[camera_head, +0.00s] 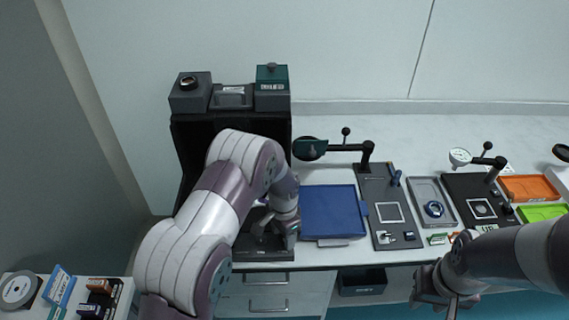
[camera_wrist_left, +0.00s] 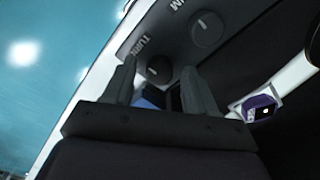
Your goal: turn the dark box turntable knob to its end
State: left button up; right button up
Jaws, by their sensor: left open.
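The dark box (camera_head: 188,150) stands at the left end of the table, partly hidden behind my left arm. Its front base panel (camera_head: 262,254) carries round black knobs. In the left wrist view, one knob (camera_wrist_left: 158,68) sits by lettering that reads like TURN. A second knob (camera_wrist_left: 207,28) sits further up by partly cut lettering. My left gripper (camera_head: 287,236) is at the front right of the box's base. In the left wrist view its two fingers (camera_wrist_left: 158,74) are open, apart on either side of the TURN knob; contact cannot be told. My right gripper (camera_head: 437,292) hangs at the front right, its jaws unclear.
A blue tray (camera_head: 333,212) lies just right of the dark box. A dark plate with a jointed arm (camera_head: 366,158) stands beyond it. Grey, orange (camera_head: 530,187) and green trays are further right. A purple-ringed part (camera_wrist_left: 260,108) shows right in the wrist view.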

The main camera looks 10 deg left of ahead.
pick_arm(q)
jog(key=n+p, duration=0.1)
jog(key=n, duration=0.6)
jog(key=shift+r+n, duration=0.15)
jog(key=shift+n, duration=0.15)
jog(key=n+p, duration=0.1)
jog(key=n, duration=0.3)
jog(key=shift+n, duration=0.3)
jog(key=n, duration=0.2)
jog(key=shift+n+p, duration=0.3)
jog(key=shift+p, duration=0.1)
notch_tip(320, 180, up, 13)
jog(key=n+b, duration=0.1)
jog(key=b, duration=0.2)
notch_tip(320, 180, up, 8)
jog(key=m+p, duration=0.5)
jog(key=m, duration=0.6)
send_over(283, 238)
notch_tip(283, 238, up, 7)
jog(key=w+m+p, duration=0.1)
jog(key=p, duration=0.2)
jog(key=shift+w, duration=0.15)
jog(key=shift+w+d, duration=0.1)
